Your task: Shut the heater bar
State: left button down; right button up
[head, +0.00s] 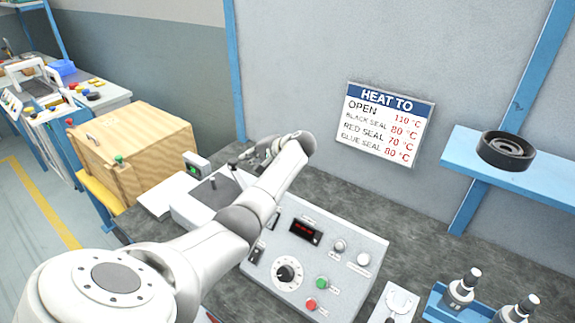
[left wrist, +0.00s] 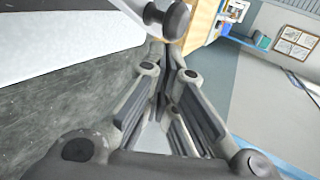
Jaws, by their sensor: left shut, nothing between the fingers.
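The heater unit is a pale box (head: 345,240) with a dial, a red display and several buttons, and a white sealing part (head: 200,212) on its left. A dark lever (head: 235,172) stands up at the sealing part's back; whether the heater bar is up or down is hard to tell, as my left arm covers much of it. My left gripper (head: 258,153) is behind the sealing part, shut and empty. In the left wrist view its fingers (left wrist: 172,62) point toward a dark round knob (left wrist: 168,20) just beyond the tips. I cannot tell whether they touch. My right gripper is out of view.
A wooden crate (head: 135,150) stands left of the unit. A small box with a green button (head: 196,166) stands behind the sealing part. A blue shelf (head: 540,178) with a black ring (head: 506,150) is at right. Bottles in a blue tray (head: 450,310) stand front right.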

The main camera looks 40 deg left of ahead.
aim_at(229, 162)
pick_arm(q)
jog(key=shift+n+g, duration=0.8)
jog(key=shift+g, duration=0.1)
jog(key=shift+s+a+r+p, duration=0.1)
jog(key=shift+s+a+p, duration=0.4)
jog(key=shift+s, duration=0.3)
jog(key=shift+s+a+p, duration=0.45)
jog(key=shift+s, duration=0.35)
jog(key=shift+s+a+r+p, duration=0.1)
jog(key=shift+s+a+p, duration=0.4)
jog(key=shift+s, duration=0.3)
jog(key=shift+s+f+p, duration=0.15)
jog(key=shift+s+p, duration=0.3)
jog(key=shift+s, duration=0.05)
jog(key=shift+s, duration=0.1)
jog(key=v, duration=1.2)
jog(key=shift+a, duration=0.15)
